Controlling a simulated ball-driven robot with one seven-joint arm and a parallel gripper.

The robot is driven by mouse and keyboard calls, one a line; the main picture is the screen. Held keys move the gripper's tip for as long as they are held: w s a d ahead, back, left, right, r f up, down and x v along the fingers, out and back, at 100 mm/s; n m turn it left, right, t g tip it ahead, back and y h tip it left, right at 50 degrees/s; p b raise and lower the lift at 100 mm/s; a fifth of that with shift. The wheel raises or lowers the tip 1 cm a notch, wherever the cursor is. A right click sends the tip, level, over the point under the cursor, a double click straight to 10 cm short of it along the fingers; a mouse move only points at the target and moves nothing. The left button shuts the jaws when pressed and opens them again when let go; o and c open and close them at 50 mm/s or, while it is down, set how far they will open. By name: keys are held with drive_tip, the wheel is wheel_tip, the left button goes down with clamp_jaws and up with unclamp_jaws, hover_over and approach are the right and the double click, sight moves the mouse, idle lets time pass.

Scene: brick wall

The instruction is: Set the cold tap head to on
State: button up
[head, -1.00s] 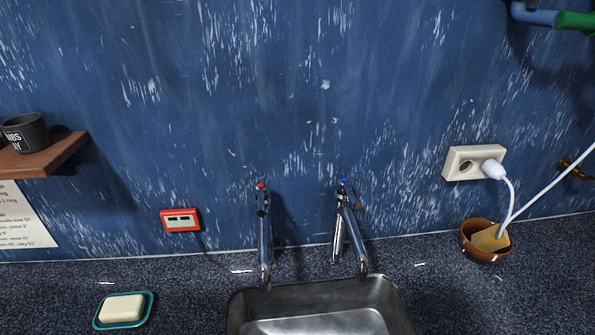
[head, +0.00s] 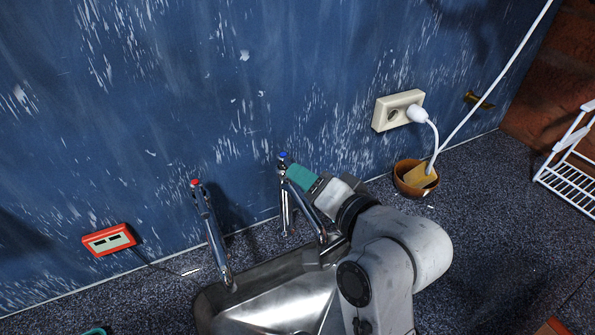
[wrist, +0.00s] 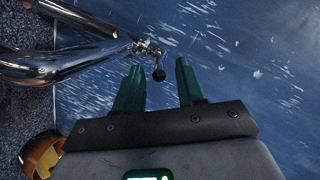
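The cold tap (head: 285,195) is the chrome tap with the blue top (head: 283,155), at the right back of the sink. My gripper (head: 293,172) is close to the right side of the tap's top in the head view.
The red-topped hot tap (head: 209,225) stands left of the cold tap. The steel sink (head: 270,310) lies below both. A white socket (head: 381,119) with a plug and cord, and a brown bowl (head: 402,184), are to the right. A red device (head: 109,240) is at left.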

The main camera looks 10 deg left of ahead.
drive_tip(key=shift+x, duration=1.3)
drive_tip(key=shift+c, duration=0.2)
drive_tip(key=shift+f, duration=0.1)
clamp_jaws()
